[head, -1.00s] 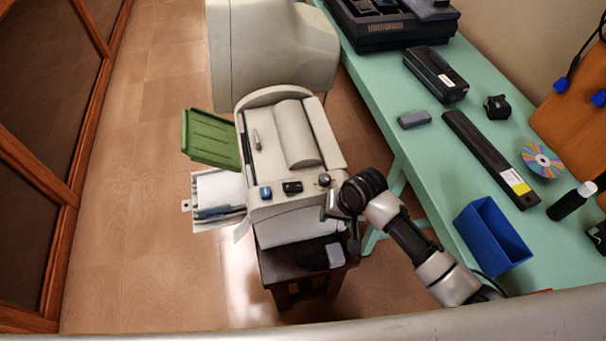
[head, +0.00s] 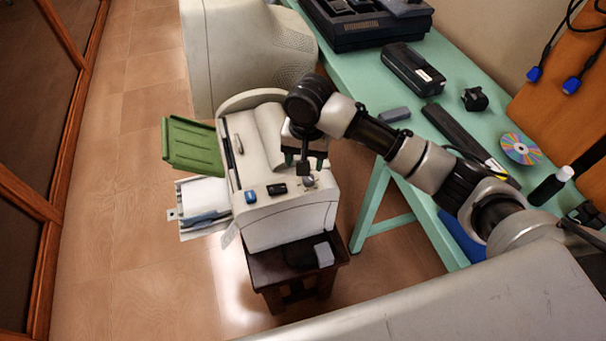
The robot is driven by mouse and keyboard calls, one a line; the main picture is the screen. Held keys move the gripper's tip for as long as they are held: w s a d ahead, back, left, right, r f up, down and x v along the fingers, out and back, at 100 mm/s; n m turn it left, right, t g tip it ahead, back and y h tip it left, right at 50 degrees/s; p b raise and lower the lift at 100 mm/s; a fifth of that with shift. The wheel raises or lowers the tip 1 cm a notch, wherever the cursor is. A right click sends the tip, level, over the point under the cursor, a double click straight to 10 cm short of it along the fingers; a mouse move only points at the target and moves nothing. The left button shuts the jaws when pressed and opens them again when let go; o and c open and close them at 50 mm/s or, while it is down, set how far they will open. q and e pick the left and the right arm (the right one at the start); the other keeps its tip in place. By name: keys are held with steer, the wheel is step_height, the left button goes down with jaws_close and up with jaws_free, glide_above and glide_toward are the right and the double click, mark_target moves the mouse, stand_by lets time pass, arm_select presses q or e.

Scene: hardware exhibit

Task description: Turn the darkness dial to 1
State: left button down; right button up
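The darkness dial (head: 309,182) is a small metallic knob at the right end of the front panel of a cream office machine (head: 290,218). Its markings are too small to read. My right gripper (head: 304,163) hangs over the right side of the machine, just above and behind the dial. Its two dark fingertips look spread apart with nothing held between them. I cannot tell whether any part of it touches the dial. My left gripper is not in view.
A blue button (head: 251,197) and a black switch (head: 277,189) sit left of the dial. A green tray (head: 190,145) and a paper tray (head: 204,196) stick out left. A dark stool (head: 292,272) supports the machine. A green table (head: 385,100) with hardware stands right.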

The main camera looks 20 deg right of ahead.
mark_target(308, 180)
steer(key=shift+m+h, duration=0.4)
steer(key=shift+m, duration=0.1)
steer(key=f, duration=0.5)
steer(key=w+d+f, duration=0.1)
steer(key=f, duration=0.2)
steer(key=shift+d+f, duration=0.1)
steer(key=shift+f, duration=0.05)
steer(key=c, duration=0.9)
